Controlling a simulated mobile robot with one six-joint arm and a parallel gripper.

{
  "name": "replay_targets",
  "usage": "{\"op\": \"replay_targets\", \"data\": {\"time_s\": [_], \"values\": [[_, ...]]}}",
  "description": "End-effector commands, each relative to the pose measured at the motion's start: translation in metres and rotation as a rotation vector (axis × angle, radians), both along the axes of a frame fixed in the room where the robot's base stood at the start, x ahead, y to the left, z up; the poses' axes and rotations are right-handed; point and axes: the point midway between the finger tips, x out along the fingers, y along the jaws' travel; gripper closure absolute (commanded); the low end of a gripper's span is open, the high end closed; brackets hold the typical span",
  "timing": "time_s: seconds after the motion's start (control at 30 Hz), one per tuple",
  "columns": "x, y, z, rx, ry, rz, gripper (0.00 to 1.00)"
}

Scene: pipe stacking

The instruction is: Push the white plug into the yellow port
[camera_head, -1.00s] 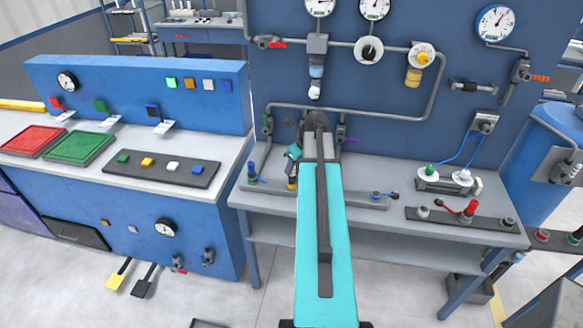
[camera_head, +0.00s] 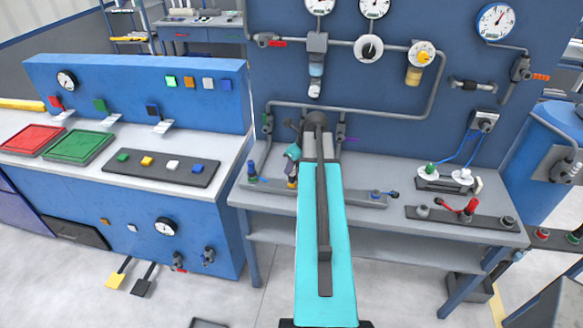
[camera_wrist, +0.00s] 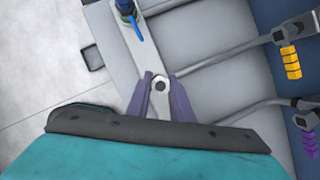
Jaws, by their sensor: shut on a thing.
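My gripper (camera_wrist: 164,95) points down over the grey plate (camera_wrist: 146,45) on the workbench, with two purple-grey fingers. A small pale grey part with a hexagonal top and a dark hole (camera_wrist: 160,86) shows between the fingertips, and the fingers are shut on it. I cannot tell for sure whether it is the white plug. In the head view my gripper (camera_head: 291,172) is small and partly covered by my arm. A small yellow spot (camera_head: 292,183) shows right at its tip; I cannot tell whether it is the yellow port. The wrist view shows no yellow opening under the fingers.
A blue-handled valve (camera_wrist: 128,12) stands on the plate's end. Pipes with yellow (camera_wrist: 290,62) and purple (camera_wrist: 308,140) handles stand beside the plate. A holder with green and white plugs (camera_head: 448,185) and a plate with a red lever (camera_head: 468,208) are at the right.

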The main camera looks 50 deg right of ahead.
Motion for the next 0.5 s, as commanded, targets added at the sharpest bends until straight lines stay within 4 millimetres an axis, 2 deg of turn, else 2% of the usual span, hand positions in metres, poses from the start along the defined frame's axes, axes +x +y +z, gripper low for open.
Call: {"op": "replay_targets", "data": {"time_s": [0.5], "values": [[0.0001, 0.0003, -0.0088, 0.000, 0.000, 0.000, 1.00]]}}
